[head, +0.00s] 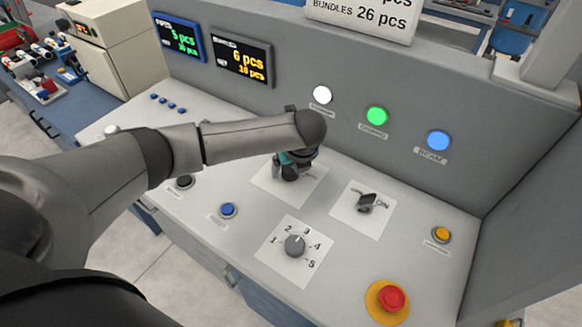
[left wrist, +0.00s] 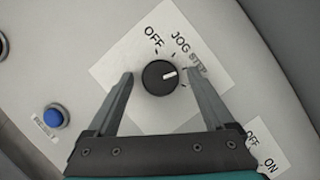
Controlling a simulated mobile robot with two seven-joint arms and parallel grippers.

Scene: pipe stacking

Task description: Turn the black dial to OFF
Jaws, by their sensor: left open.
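The black dial (left wrist: 160,77) sits on a white label plate (left wrist: 118,62) in the left wrist view. OFF is printed at its upper left, JOG above right, and a third, partly covered word farther right. The dial's white mark points right and slightly up, away from OFF. My left gripper (left wrist: 166,80) is open, with one finger on each side of the dial and gaps showing. In the head view my left gripper (head: 292,165) is over the same plate (head: 313,190), and my arm hides the dial. My right gripper is not in view.
A numbered grey knob (head: 295,245), a blue button (head: 228,210), a yellow button (head: 441,234) and a red mushroom button (head: 391,299) are nearby. The upright panel with white, green and blue lamps (head: 438,140) rises behind.

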